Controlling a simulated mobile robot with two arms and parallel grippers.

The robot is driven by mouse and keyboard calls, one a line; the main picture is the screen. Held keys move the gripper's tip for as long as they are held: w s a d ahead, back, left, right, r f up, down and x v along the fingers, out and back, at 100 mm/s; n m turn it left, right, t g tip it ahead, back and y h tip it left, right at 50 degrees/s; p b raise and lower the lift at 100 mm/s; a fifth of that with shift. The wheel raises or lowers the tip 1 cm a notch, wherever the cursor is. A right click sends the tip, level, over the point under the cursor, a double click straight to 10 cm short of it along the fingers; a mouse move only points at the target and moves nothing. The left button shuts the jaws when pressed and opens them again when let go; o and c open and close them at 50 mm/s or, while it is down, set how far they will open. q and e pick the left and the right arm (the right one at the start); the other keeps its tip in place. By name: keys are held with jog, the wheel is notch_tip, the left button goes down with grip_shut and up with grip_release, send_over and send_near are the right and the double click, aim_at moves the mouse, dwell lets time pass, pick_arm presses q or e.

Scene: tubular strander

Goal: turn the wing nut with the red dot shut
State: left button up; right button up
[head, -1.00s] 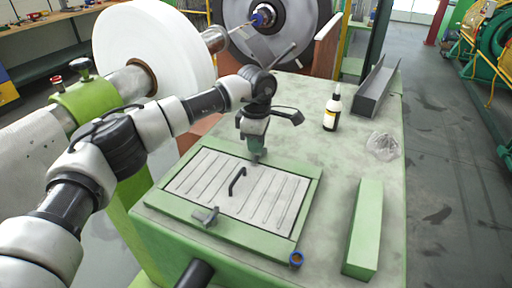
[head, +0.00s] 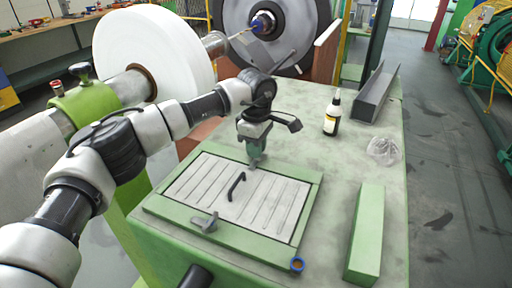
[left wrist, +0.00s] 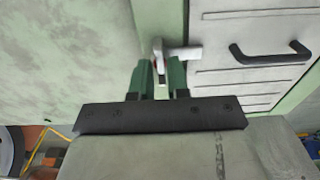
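A pale ribbed cover plate (head: 275,205) with a black handle (head: 236,186) lies in a green frame on the bench. A grey wing nut (head: 205,222) sits at its near edge. Another grey wing nut (left wrist: 182,52) is at its far edge, close before my left gripper (left wrist: 160,72) in the left wrist view. The two green fingers stand apart, with one wing of that nut showing in the gap between them. In the head view my left gripper (head: 256,160) points down at the far edge and hides this nut. My right gripper is out of view.
On the bench stand a dark bottle (head: 332,112), a grey channel piece (head: 375,92), a crumpled clear bag (head: 384,150) and a long green block (head: 366,232). A large white reel (head: 150,55) is behind my left arm.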

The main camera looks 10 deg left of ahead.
pick_arm(q)
jog(key=shift+o, duration=1.4)
notch_tip(320, 180, up, 11)
jog(key=b, duration=0.1)
jog(key=shift+f, duration=0.15)
